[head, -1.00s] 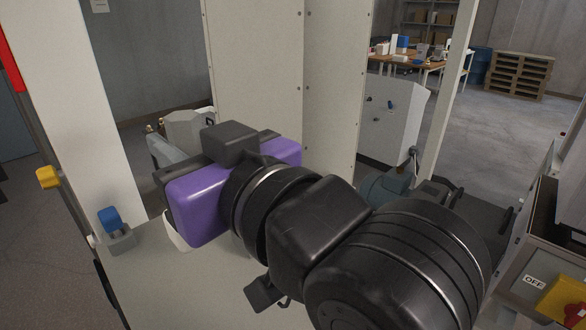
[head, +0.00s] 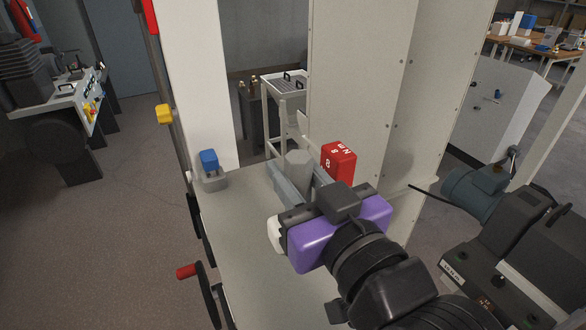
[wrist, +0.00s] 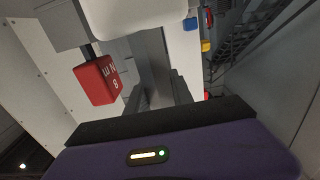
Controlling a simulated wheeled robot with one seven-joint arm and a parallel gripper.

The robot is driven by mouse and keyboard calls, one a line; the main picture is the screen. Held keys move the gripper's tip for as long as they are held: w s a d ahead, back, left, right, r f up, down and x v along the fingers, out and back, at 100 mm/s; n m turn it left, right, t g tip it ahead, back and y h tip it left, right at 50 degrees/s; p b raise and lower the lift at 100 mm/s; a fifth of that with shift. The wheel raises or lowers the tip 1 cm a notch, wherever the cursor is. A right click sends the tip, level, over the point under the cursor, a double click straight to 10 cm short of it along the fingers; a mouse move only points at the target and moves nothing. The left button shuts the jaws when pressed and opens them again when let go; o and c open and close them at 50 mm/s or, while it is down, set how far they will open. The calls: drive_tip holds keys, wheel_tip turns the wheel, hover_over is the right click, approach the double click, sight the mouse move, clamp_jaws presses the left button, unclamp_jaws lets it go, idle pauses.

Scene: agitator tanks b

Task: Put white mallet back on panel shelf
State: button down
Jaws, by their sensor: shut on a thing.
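My gripper (head: 298,182), with its purple body, is shut on the white mallet. A grey faceted end, apparently the mallet's handle, stands up between the fingers. The white head (head: 276,234) shows partly below the gripper; the gripper body hides much of it. In the wrist view the white head (wrist: 140,14) fills the top centre, in front of the fingertips. The pale panel shelf (head: 235,225) spreads below the gripper. I cannot tell whether the head touches it.
A red block marked 8 Nm (head: 339,160) stands close right of the fingers. A blue-topped grey fixture (head: 209,170) sits at the shelf's left end. Tall pale panels (head: 360,80) rise behind. A red-handled wheel (head: 200,285) is at the front left. The shelf's left part is bare.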

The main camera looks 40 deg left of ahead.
drive_tip(key=shift+f, duration=0.1)
drive_tip(key=c, duration=1.1)
unclamp_jaws()
drive_tip(key=v, duration=1.2)
